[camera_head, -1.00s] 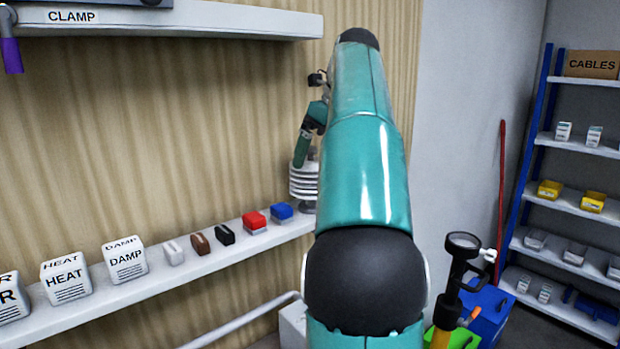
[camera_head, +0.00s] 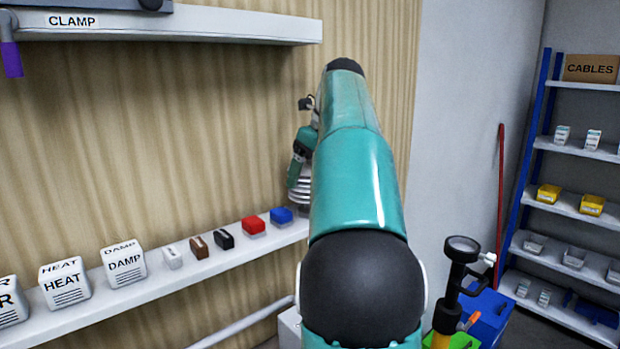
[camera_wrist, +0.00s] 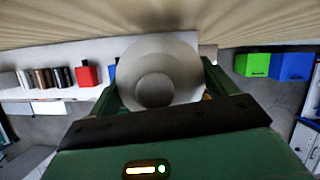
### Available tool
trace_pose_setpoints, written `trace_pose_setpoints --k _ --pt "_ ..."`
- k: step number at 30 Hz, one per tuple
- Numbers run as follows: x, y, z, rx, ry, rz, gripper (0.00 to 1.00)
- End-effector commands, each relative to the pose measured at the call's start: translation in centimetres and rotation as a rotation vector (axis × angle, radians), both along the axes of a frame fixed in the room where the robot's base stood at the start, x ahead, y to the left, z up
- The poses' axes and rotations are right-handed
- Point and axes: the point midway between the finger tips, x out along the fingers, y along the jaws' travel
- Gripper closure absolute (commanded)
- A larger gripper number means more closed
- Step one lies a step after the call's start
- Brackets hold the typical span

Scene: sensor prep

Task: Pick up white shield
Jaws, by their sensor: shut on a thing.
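The white shield (camera_head: 304,190) is a ribbed, stacked white cylinder at the right end of the wall shelf, partly hidden behind my gripper and arm. In the wrist view it shows from above as a pale round disc with a smaller round cap (camera_wrist: 155,88). My gripper (camera_wrist: 160,94) has one green finger on each side of the shield and is shut on it. In the head view my green gripper (camera_head: 299,165) is beside and partly over the shield. The shield's base is mostly hidden, so I cannot tell whether it touches the shelf.
The shelf (camera_head: 180,268) holds a blue block (camera_head: 281,215), a red block (camera_head: 253,226), several small blocks and white labelled boxes, including DAMP (camera_head: 125,262). An upper shelf (camera_head: 200,28) is above left. A blue rack (camera_head: 580,205) stands at right.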

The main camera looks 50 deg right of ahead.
Motion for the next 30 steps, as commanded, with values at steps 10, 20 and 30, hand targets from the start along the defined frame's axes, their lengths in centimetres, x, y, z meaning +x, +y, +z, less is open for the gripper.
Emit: trace_pose_setpoints --k 10,20,30 --pt "0.0 0.0 1.7 -0.002 -0.001 0.0 0.43" --pt "-2.4 0.9 6.2 -0.003 -0.002 -0.002 0.43" --pt "-7.1 2.8 10.3 -0.001 -0.003 -0.002 0.43"
